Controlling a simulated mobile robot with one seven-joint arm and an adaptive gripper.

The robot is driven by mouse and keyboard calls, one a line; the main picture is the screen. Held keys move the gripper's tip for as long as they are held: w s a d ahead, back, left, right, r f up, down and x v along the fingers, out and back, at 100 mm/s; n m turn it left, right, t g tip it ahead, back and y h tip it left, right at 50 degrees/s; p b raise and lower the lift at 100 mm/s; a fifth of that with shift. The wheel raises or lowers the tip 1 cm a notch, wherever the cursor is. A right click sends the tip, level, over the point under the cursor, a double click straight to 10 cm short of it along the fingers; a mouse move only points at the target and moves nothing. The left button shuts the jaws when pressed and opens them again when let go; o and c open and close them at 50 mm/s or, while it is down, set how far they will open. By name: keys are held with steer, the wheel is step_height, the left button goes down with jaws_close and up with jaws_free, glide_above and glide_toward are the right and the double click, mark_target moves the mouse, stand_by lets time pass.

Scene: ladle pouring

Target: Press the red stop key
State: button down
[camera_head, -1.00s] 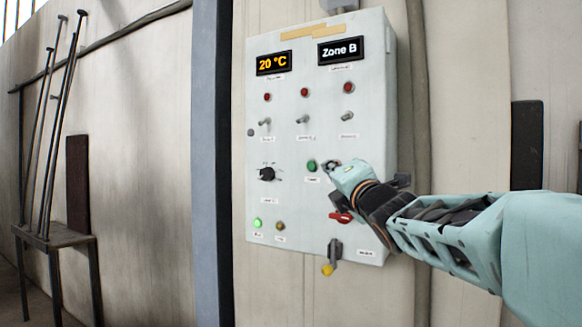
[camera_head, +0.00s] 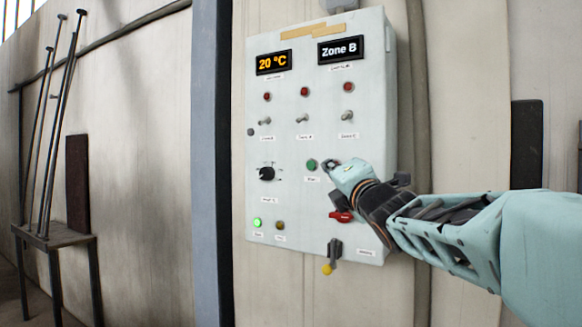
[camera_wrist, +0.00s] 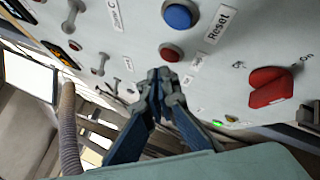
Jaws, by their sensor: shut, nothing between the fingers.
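The red stop key (camera_wrist: 171,52) is a round red button in a dark ring on the pale control panel (camera_head: 290,205). My gripper (camera_wrist: 162,76) is shut and empty. In the wrist view its fingertips are right beside the lower edge of the red key; I cannot tell whether they touch it. In the head view my gripper (camera_head: 329,165) is at the panel face, just right of the green button (camera_head: 311,165). There my gripper and wrist hide the red key.
The blue reset button (camera_wrist: 181,15) is beside the red key. A red rotary switch (camera_wrist: 270,87) sticks out nearby and also shows below my wrist (camera_head: 341,216). A black knob (camera_head: 266,174), several toggle levers and a yellow-tipped lever (camera_head: 328,268) are on the panel.

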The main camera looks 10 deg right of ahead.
steer(key=shift+w+d, duration=0.1)
steer(key=shift+w+d, duration=0.15)
steer(key=shift+w, duration=0.05)
steer(key=shift+w+d, duration=0.25)
steer(key=shift+w, duration=0.1)
stand_by(0.7)
stand_by(0.3)
steer(key=shift+s+a+b, duration=0.45)
steer(key=shift+s+b, duration=0.25)
steer(key=shift+b, duration=0.15)
steer(key=shift+s+a+b, duration=0.75)
steer(key=shift+s+b, duration=0.25)
steer(key=shift+b, duration=0.2)
steer(key=shift+s+a+b, duration=0.7)
steer(key=shift+s+b, duration=0.3)
steer(key=shift+b, duration=0.2)
